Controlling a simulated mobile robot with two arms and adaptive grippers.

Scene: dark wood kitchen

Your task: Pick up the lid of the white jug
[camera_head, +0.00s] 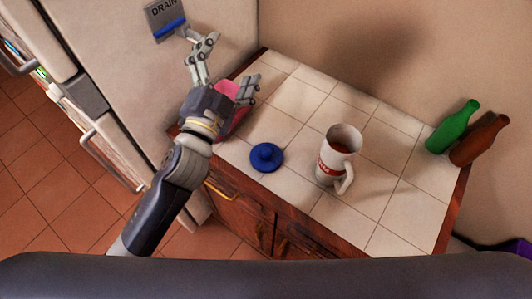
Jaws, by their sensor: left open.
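The white jug (335,160) stands upright and open on the tiled counter (300,105). It has a handle toward the lower right and a red mark on its side. A round blue lid (266,157) with a knob lies on the tiles to the left of the jug, apart from it. My left gripper (226,66) is open and raised at the counter's left end, up and left of the lid, touching neither lid nor jug. My right gripper is not in view.
A pink object (228,92) is partly hidden behind my left gripper. A green bottle (453,126) and a brown bottle (480,140) are at the counter's right end. A sign reading DRAIN (166,19) is at the upper left. Tiles around the lid are clear.

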